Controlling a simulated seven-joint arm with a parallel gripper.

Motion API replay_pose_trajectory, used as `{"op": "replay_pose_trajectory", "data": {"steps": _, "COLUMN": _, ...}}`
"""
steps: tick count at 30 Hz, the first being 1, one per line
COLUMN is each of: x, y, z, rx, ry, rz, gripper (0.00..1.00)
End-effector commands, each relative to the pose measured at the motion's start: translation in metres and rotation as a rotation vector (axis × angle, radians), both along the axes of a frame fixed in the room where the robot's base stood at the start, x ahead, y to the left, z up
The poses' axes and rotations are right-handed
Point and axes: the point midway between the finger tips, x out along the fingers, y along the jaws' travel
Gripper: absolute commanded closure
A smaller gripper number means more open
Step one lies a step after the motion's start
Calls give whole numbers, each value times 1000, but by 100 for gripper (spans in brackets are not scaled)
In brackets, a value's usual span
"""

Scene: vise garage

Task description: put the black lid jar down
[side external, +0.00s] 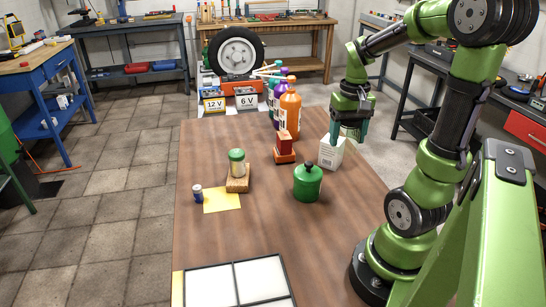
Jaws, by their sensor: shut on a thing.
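My gripper (349,132) points down at the right far part of the brown table (240,258), just above and behind a white box (331,154). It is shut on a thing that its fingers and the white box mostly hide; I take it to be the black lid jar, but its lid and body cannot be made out. Whether it touches the table is hidden. No other jar with a clear black lid stands on the table. A green pot (307,185) with a black knob stands nearer the camera.
A red block stand (285,148) and orange bottle (290,112) stand left of my gripper. A green-lidded jar (237,163) sits on a wooden block by a yellow sheet (224,202) and a small blue can (197,193). A divided white tray (238,282) lies in front.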

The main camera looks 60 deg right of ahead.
Motion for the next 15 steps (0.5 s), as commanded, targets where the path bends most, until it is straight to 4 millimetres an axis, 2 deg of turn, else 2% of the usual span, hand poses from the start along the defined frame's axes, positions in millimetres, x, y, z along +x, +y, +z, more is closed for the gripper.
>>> {"op": "replay_pose_trajectory", "data": {"steps": 5, "x": 26, "y": 37, "z": 1, "rx": 0, "ry": -5, "rz": 266, "gripper": 70}}
{"op": "replay_pose_trajectory", "data": {"steps": 10, "x": 51, "y": 90, "z": 1, "rx": 0, "ry": -7, "rz": 618, "gripper": 70}}
{"op": "replay_pose_trajectory", "data": {"steps": 15, "x": 62, "y": 143, "z": 0, "rx": -2, "ry": -6, "rz": 956, "gripper": 70}}
